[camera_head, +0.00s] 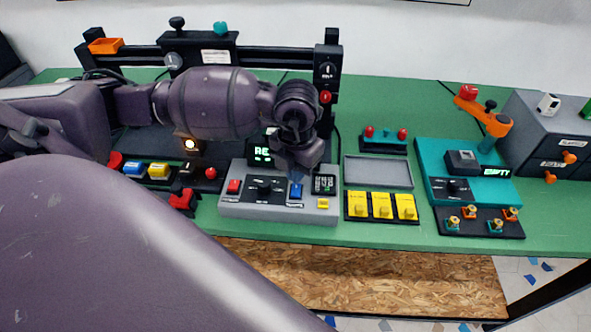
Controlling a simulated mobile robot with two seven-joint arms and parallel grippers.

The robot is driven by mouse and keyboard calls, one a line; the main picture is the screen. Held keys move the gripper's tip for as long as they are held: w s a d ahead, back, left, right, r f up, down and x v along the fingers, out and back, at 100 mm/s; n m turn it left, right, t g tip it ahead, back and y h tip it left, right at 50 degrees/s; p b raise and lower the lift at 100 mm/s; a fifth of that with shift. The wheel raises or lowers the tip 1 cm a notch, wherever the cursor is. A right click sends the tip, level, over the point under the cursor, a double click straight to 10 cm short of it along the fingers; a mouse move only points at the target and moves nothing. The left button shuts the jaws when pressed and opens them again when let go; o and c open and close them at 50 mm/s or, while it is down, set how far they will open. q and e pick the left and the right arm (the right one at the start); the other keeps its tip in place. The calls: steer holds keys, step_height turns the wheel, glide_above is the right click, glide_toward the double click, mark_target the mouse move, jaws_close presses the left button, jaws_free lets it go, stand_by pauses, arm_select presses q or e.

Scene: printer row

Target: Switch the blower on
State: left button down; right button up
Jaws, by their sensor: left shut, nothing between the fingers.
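A grey control box (278,211) stands near the front edge of the green bench. On it are a red button (234,187), a black knob (264,187), a blue rocker switch (296,191), a small keypad (324,184) and a yellow button (323,203). A small lit green display (262,155) is at its back. No label naming the blower is readable. My left gripper (296,176) is shut and empty, pointing down over the blue switch. I cannot tell whether it touches the switch. My right gripper is not in view.
Yellow switches (382,207) and an empty grey tray (398,172) sit right of the box. Further right is a teal device (437,160) with a display reading EMPTY. A black gantry frame (328,72) stands behind. Red, blue and yellow buttons (158,170) lie left.

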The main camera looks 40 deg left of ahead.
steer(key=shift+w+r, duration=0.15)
arm_select(q)
steer(key=shift+f, duration=0.25)
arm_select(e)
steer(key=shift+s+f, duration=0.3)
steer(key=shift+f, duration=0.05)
arm_select(q)
steer(key=shift+f, duration=0.15)
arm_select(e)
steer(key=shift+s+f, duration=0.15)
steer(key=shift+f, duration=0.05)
arm_select(q)
steer(key=shift+f+b, duration=0.1)
steer(key=shift+b, duration=0.2)
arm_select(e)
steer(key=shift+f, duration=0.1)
arm_select(q)
steer(key=shift+f, duration=0.35)
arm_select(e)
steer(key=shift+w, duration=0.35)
arm_select(q)
steer(key=shift+f, duration=0.15)
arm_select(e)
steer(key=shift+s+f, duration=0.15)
